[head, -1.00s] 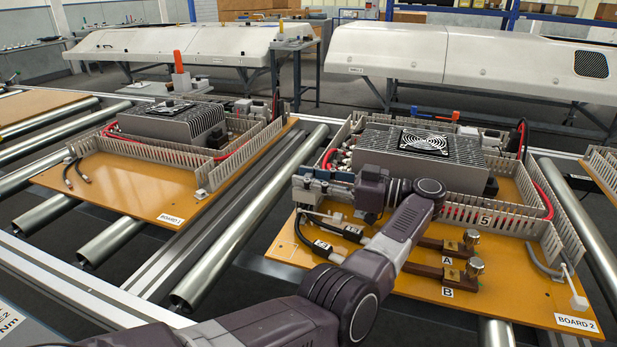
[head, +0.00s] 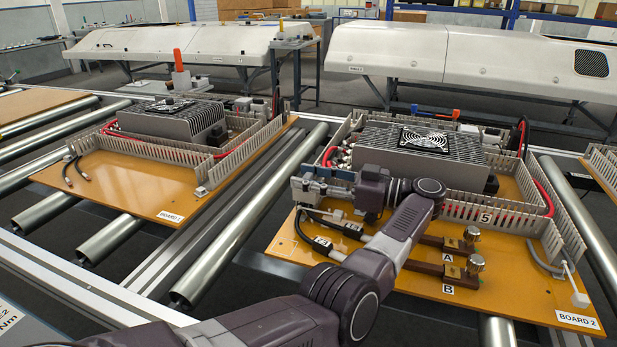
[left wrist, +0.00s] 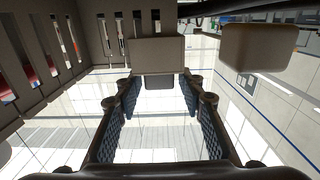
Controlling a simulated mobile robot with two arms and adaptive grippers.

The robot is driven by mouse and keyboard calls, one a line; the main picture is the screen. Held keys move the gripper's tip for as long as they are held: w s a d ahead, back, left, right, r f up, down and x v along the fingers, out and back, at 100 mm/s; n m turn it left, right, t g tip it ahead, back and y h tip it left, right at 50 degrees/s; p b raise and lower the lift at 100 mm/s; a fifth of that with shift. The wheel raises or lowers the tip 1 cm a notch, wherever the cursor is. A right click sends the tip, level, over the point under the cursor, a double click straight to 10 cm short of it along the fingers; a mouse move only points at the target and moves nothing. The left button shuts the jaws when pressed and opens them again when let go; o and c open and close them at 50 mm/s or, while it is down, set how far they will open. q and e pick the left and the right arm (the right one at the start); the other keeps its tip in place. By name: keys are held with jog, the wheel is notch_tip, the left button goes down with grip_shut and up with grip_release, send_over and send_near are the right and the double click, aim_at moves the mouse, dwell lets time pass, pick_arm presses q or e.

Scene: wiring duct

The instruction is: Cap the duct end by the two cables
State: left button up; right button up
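My left gripper (head: 302,188) points left at the left front corner of Board 2's slotted duct (head: 500,213), above the two black cables (head: 318,243). In the left wrist view its blue-padded fingers (left wrist: 159,84) stand apart. A grey block (left wrist: 157,52) with a dark tab shows at the fingertips, in front of a slotted duct wall (left wrist: 45,45). Clear gaps show beside the tab; whether the fingertips touch the block, I cannot tell. A second grey block (left wrist: 258,48) is right of it. A small pale block (head: 336,215) lies by the cables. My right gripper is not in view.
Two brown terminal blocks marked A (head: 455,244) and B (head: 460,272) sit at the front of Board 2. A pale block on a thin rod (head: 578,299) is at the right. A finned heat sink (head: 410,150) stands behind my wrist. Board 1 (head: 120,195) is left, across rollers.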

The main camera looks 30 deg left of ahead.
aim_at(309, 176)
pick_arm(q)
jog(key=shift+o, duration=0.2)
jog(key=shift+f, duration=0.3)
notch_tip(309, 176, up, 11)
jog(key=shift+f, duration=0.2)
